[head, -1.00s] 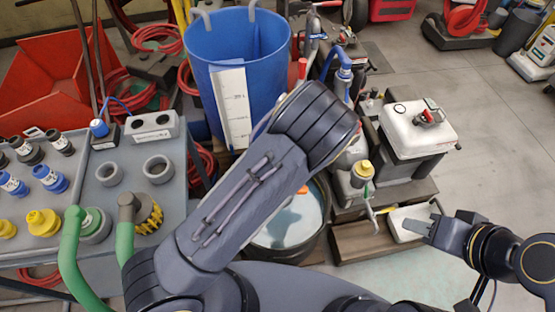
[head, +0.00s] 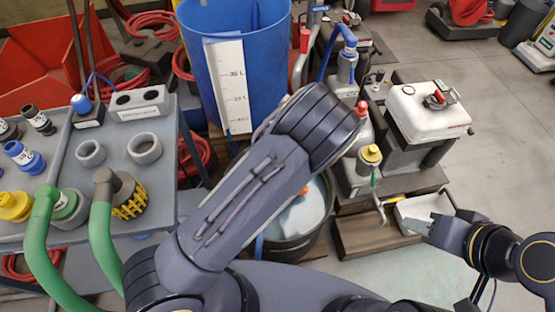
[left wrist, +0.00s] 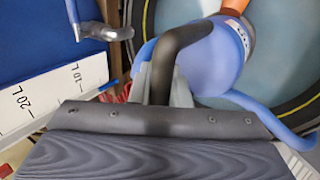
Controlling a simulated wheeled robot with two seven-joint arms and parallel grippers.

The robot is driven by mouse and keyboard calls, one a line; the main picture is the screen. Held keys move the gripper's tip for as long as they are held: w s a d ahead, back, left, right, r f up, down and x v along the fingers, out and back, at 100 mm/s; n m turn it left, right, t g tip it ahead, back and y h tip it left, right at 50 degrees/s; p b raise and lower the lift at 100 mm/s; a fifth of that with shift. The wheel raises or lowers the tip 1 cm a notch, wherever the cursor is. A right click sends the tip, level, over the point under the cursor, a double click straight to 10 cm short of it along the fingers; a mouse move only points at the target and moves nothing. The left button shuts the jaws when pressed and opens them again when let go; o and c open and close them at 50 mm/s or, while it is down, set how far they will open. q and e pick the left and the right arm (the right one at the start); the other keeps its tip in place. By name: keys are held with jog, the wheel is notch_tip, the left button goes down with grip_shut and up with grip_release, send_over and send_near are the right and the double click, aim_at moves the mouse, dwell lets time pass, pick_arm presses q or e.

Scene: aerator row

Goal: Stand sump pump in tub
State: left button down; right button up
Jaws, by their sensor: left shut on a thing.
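The sump pump has a blue body (left wrist: 215,60) and a dark curved handle (left wrist: 168,60) in the left wrist view. My left gripper (left wrist: 160,88) is shut on the handle; in the head view my arm hides this gripper. The round black tub (head: 298,247) stands on the floor behind my left arm, which covers part of it. In the left wrist view the pump overlaps the tub's opening; I cannot tell whether it touches the bottom. A blue cord (left wrist: 270,115) hangs beside it. My right gripper (head: 418,222) is at the right, apparently open and empty.
A tall blue barrel (head: 235,70) with a white litre scale stands behind the tub. At the left a grey table (head: 135,160) holds fittings and green hoses. A white-topped tank (head: 428,115) and jugs stand at the right. Open floor (head: 500,150) lies further right.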

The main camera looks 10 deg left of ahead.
pick_arm(q)
notch_tip(320, 180, down, 26)
jog(key=b, duration=2.1)
jog(key=shift+f+b, duration=0.2)
jog(key=shift+b, duration=0.2)
jog(key=shift+w+f+b, duration=0.1)
jog(key=shift+f+b, duration=0.25)
jog(key=shift+f, duration=0.05)
jog(key=c, duration=1.3)
grip_release()
jog(key=p+v, duration=0.3)
jog(key=v, duration=0.4)
jog(key=shift+s+d+r+p, duration=0.1)
jog(key=shift+s+r+p, duration=0.2)
jog(key=shift+p, duration=0.1)
